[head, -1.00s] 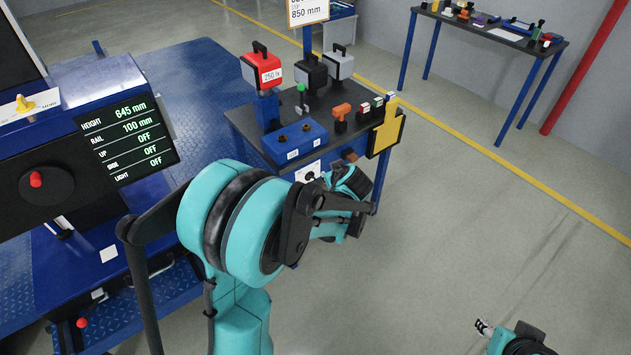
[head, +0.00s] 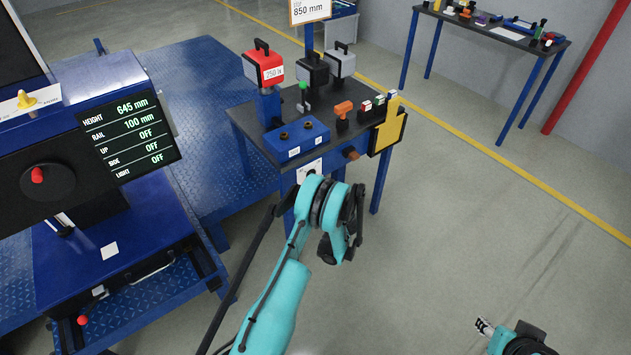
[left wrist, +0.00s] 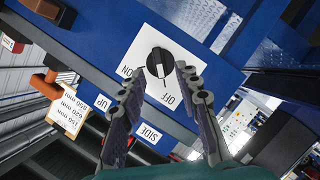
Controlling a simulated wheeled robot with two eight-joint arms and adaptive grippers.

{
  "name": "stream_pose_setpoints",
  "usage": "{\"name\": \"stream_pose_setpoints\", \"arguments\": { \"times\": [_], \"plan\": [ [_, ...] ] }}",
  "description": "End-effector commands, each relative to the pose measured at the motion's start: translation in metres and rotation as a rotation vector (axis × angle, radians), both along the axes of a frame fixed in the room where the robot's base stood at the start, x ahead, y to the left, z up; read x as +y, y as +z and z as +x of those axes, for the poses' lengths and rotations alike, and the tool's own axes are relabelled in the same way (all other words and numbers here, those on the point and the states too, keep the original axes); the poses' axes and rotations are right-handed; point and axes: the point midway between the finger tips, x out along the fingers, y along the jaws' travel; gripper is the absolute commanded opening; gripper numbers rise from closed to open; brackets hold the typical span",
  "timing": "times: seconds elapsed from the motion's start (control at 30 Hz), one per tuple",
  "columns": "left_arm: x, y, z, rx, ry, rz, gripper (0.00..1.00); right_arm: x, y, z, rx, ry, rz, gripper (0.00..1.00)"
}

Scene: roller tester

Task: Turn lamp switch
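The lamp switch is a black round knob (left wrist: 159,62) on a white plate marked ON and OFF in the left wrist view. In the head view its white plate (head: 309,170) shows on the table's front, partly behind my left arm. My left gripper (left wrist: 158,74) is open, its two fingers apart and empty, with the knob just beyond and between the tips. I cannot tell whether they touch it. In the head view my arm hides the left fingers. My right gripper (head: 484,327) is at the bottom right, far from the switch; its finger state is unclear.
The display (head: 128,130) reads height 645 mm, rail 100 mm, and OFF for up, side and light. The dark table (head: 250,128) bears a blue two-hole box (head: 297,141), a red 250 lx block (head: 264,66) and an orange tool (head: 343,109). Floor to the right is clear.

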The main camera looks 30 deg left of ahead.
Motion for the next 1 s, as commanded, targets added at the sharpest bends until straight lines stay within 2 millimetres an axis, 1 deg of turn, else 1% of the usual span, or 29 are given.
{"name": "stream_pose_setpoints", "arguments": {
  "times": [0.03,0.1,0.3,0.6,0.63,0.73,1.0],
  "plan": [
    [0.007,-0.006,0.006,0.000,0.001,0.000,0.33,0.000,-0.006,0.000,0.000,0.000,0.000,0.40],
    [0.016,-0.008,0.012,0.000,0.002,-0.001,0.33,0.000,-0.009,0.000,0.000,0.000,0.000,0.40],
    [0.030,-0.012,0.025,0.001,0.000,-0.001,0.33,0.000,-0.015,0.000,0.000,0.000,0.000,0.40],
    [0.033,-0.012,0.027,0.002,-0.001,-0.001,0.33,0.000,-0.015,0.000,0.000,0.000,0.000,0.40],
    [0.033,-0.012,0.027,0.002,-0.001,-0.001,0.28,0.000,-0.015,0.000,0.000,0.000,0.000,0.40],
    [0.032,-0.012,0.027,0.001,-0.002,-0.001,0.01,0.000,-0.015,0.000,0.000,0.000,0.000,0.40],
    [0.032,-0.012,0.027,0.004,-0.001,0.000,0.00,0.000,-0.015,0.000,0.000,0.000,0.000,0.40]
  ]
}}
